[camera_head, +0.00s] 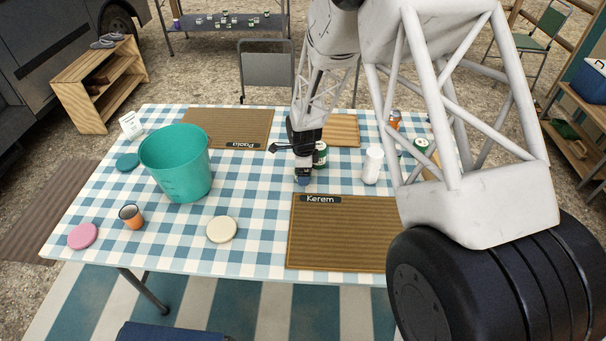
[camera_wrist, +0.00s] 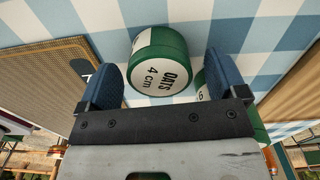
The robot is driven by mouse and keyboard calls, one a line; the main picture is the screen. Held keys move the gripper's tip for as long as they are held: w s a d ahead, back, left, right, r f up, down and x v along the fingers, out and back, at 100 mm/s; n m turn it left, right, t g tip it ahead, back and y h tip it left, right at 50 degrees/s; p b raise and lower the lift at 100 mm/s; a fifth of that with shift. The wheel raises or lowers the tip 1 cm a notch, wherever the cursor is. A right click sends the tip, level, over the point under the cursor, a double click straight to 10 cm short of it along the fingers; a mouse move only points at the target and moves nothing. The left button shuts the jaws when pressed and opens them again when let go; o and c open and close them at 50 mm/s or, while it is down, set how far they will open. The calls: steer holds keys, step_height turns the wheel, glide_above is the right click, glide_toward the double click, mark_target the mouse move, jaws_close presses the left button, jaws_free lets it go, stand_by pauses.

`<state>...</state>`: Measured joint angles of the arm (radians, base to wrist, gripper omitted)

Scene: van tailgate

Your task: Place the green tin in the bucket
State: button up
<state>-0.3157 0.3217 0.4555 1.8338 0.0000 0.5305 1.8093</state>
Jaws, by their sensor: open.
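A green tin with a white band (camera_head: 321,155) stands on the checked table, partly hidden behind my gripper (camera_head: 303,180). In the wrist view, a green tin with a white lid marked "OATS 4 cm" (camera_wrist: 160,68) shows between the two blue fingers, with gaps on both sides. My gripper is open and points down at the table; it holds nothing. Another green tin (camera_head: 421,145) stands farther right, partly hidden by my arm. In the wrist view, a second green tin is mostly covered by the right finger. The teal bucket (camera_head: 177,165) stands upright at the table's left.
A white bottle (camera_head: 372,166) stands right of my gripper. The "Kerem" mat (camera_head: 343,232) lies in front, the "Paola" mat (camera_head: 228,128) behind. A cream disc (camera_head: 221,229), an orange cup (camera_head: 131,216) and a pink disc (camera_head: 83,236) lie front left. Bare cloth lies between bucket and gripper.

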steer(key=shift+c, duration=0.3)
steer(key=c, duration=1.1)
steer(key=shift+o, duration=0.2)
steer(key=shift+r, duration=0.2)
steer(key=shift+r, duration=0.55)
steer(key=shift+s+d+r, duration=0.1)
steer(key=shift+s+r, duration=0.1)
steer(key=shift+r, duration=0.35)
steer(key=shift+s+d+r, duration=0.1)
steer(key=shift+s+r, duration=0.1)
steer(key=shift+r, duration=0.35)
steer(key=s+d, duration=0.1)
steer(key=s, duration=0.3)
steer(key=s+d+r, duration=0.1)
steer(key=s+d, duration=0.1)
steer(key=s, duration=0.3)
steer(key=s+d, duration=0.1)
steer(key=s, duration=0.4)
steer(key=shift+s+d+r, duration=0.2)
steer(key=shift+d, duration=0.05)
